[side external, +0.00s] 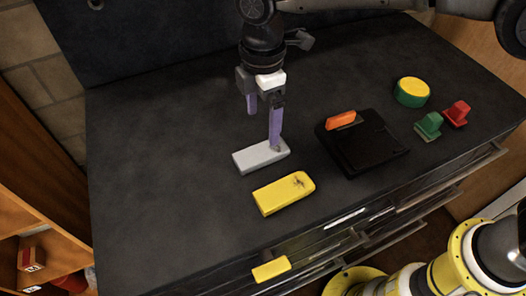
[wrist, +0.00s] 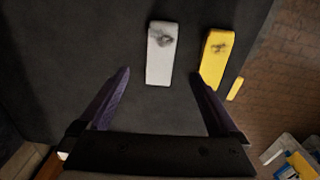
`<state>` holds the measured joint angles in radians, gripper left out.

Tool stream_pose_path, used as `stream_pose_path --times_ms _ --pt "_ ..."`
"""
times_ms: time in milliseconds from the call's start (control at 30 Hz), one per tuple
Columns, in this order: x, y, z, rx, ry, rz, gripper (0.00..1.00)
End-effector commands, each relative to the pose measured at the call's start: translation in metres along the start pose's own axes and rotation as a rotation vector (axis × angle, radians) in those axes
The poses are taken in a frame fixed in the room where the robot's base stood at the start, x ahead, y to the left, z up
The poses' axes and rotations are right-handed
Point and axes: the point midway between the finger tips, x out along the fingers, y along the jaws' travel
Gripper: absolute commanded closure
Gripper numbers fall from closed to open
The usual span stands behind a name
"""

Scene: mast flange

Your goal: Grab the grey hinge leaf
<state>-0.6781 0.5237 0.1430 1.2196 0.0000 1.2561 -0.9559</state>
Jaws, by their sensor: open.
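The grey hinge leaf (side external: 259,157) is a pale flat block lying on the dark worktop, with a dark mark near one end. In the wrist view the grey leaf (wrist: 160,55) lies ahead of my fingertips, between their lines. My gripper (side external: 263,125) is open and empty, its two purple fingers pointing down. In the side view one finger overlaps the leaf's far right end; I cannot tell whether it touches. The wrist view shows my gripper (wrist: 161,83) with its fingers wide apart. A yellow leaf of similar shape (side external: 283,193) lies beside the grey one, and also shows in the wrist view (wrist: 215,58).
A black block (side external: 368,150) with an orange piece (side external: 341,120) stands right of the grey leaf. A green and yellow round piece (side external: 412,92), a green piece (side external: 428,126) and a red piece (side external: 456,113) are further right. The worktop's left is clear.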

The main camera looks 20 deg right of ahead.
Motion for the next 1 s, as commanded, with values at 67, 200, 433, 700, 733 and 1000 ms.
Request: stream_pose_path --times_ms 67,200,433,700,733,1000 --pt "0.016 -0.001 0.001 0.001 -0.002 -0.003 0.03" --pt "0.033 0.000 0.001 0.001 -0.001 -0.002 0.03" --pt "0.048 -0.001 0.001 0.001 -0.001 -0.002 0.03" --pt "0.085 -0.002 0.000 0.002 -0.001 -0.002 0.03" --pt "0.087 -0.002 0.000 0.002 -0.001 -0.002 0.03" --pt "0.091 -0.001 0.000 0.002 0.000 0.001 0.03"
